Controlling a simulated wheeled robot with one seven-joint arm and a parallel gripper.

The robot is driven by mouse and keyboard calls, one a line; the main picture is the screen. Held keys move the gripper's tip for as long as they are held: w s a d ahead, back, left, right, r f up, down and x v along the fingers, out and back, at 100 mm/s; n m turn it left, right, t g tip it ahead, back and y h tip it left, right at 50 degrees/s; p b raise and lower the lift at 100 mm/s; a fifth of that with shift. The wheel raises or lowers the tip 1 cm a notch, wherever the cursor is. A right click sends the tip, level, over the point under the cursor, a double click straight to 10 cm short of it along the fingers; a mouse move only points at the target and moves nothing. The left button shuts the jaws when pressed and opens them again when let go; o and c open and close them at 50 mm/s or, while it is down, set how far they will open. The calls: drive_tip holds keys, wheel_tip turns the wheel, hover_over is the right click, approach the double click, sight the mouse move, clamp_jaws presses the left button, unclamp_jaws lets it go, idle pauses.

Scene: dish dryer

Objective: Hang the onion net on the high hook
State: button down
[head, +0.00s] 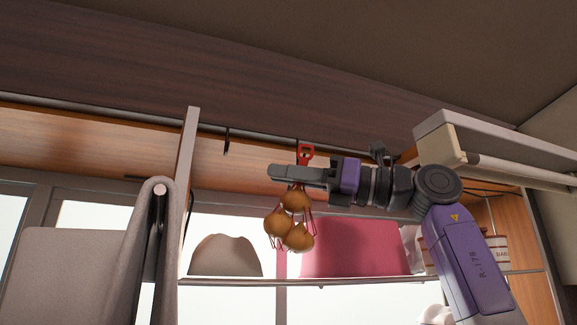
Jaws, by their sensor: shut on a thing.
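The onion net (295,236) hangs from my gripper (281,174) in the head view, near the middle. It holds several brown onions in thin red mesh. Its red loop (305,152) stands up just above the gripper fingers. My gripper is shut on the net, below its loop. A dark hook (227,140) hangs under the cabinet edge, left of the loop. Another thin dark hook or stem shows right above the loop; I cannot tell whether the loop touches it.
A shelf (345,281) below holds a pink board or box (356,247) and a beige rounded thing (225,256). A grey cloth (157,240) hangs over a bar at the left, beside an upright panel (187,160). A white rail unit (480,150) juts out at the right.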

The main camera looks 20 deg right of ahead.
drive_tip(key=shift+w+p, duration=0.6)
drive_tip(key=shift+w, duration=0.5)
drive_tip(key=shift+w+f, duration=0.6)
drive_tip(key=c, duration=1.4)
unclamp_jaws()
drive_tip(key=shift+f, duration=0.1)
